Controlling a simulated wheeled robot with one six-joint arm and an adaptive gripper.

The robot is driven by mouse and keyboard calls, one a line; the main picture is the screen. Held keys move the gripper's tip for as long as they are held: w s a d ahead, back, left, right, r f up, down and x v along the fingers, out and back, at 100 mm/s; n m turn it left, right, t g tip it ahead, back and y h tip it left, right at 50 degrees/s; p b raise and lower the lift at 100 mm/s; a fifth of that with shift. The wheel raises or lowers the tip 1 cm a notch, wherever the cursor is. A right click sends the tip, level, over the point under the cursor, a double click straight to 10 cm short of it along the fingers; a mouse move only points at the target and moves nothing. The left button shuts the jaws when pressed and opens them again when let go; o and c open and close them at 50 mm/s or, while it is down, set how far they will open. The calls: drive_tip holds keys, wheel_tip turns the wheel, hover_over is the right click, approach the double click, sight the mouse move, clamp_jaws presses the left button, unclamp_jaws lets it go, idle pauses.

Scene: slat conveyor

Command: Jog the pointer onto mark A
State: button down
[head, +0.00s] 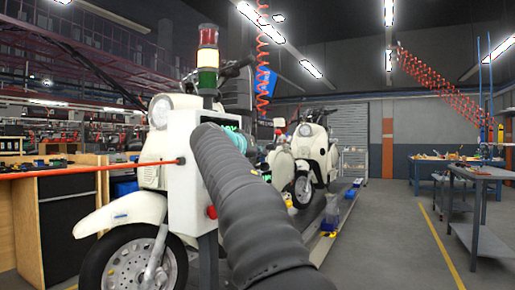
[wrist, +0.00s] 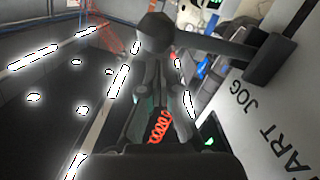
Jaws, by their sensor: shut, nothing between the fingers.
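A white control box (head: 182,178) stands left of centre in the head view, partly hidden by my arm. In the wrist view its pale panel (wrist: 235,105) fills the right side, with the lettering "JOG" and part of "START". A dark lever (wrist: 215,45) runs from a black block on the panel to a faceted knob (wrist: 154,32). My gripper (wrist: 158,75) is shut and empty, with its fingertips close to the knob; I cannot tell whether they touch it. I cannot make out the pointer or mark A.
A signal tower (head: 208,60) rises above the box, and a red button (head: 211,212) is on its side. A white scooter (head: 125,200) stands close behind the box; another scooter (head: 316,150) is farther back. A grey workbench (head: 480,175) stands at right beyond open floor (head: 395,235).

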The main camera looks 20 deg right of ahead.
drive_tip(key=shift+s+a+f, duration=0.15)
drive_tip(key=shift+s+f, duration=0.35)
drive_tip(key=shift+f, duration=0.15)
